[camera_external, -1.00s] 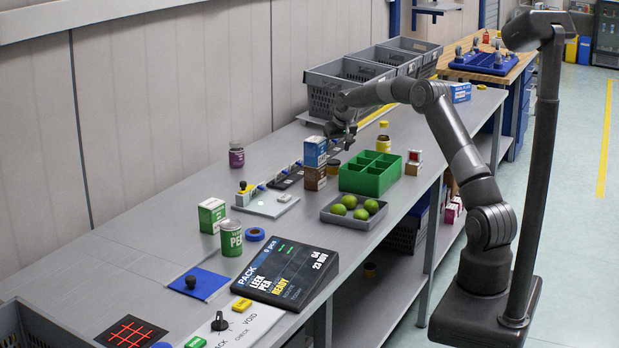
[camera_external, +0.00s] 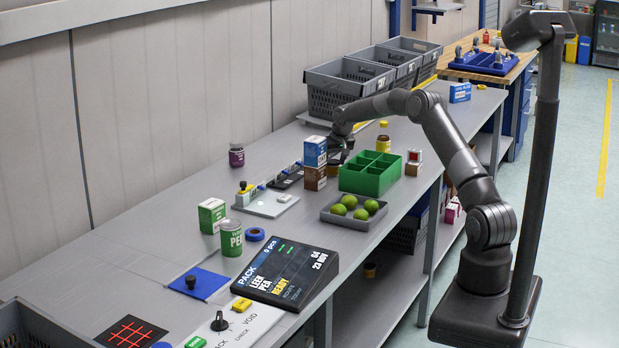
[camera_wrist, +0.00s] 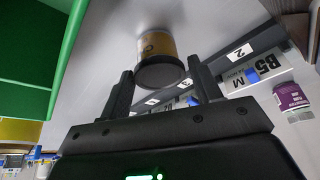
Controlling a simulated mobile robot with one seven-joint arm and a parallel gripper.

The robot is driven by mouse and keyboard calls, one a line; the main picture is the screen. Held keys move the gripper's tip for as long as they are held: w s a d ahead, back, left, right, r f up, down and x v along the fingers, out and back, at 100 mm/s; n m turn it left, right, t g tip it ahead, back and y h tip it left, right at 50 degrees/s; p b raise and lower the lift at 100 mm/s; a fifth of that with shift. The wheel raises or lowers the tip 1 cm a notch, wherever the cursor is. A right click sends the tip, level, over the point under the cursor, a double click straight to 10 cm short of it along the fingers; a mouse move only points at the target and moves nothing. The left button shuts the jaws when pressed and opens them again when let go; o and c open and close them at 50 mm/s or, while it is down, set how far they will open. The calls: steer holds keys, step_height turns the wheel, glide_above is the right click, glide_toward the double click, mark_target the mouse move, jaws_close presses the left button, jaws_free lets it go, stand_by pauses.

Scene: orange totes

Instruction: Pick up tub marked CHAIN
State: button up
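A tub with a yellow-brown label and dark lid (camera_wrist: 158,62) shows in the wrist view, on the grey bench just beyond and between my fingertips. Its lettering is too small to read, so I cannot confirm CHAIN. My gripper (camera_wrist: 161,72) is open, one finger on each side of the tub's near end, with gaps visible. In the external view my gripper (camera_external: 341,150) is low over the bench behind the stacked boxes. The tub there is mostly hidden by the gripper and boxes.
Blue-white box (camera_external: 315,151) sits on a brown box (camera_external: 315,178), close in front of my gripper. The green divided tray (camera_external: 368,178) is to the right. Grey crates (camera_external: 335,100) stand behind. A purple jar (camera_external: 236,154) and a green tub (camera_external: 231,238) stand left.

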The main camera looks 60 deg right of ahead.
steer(key=c, duration=0.6)
steer(key=shift+r, duration=0.1)
steer(key=shift+c, duration=0.2)
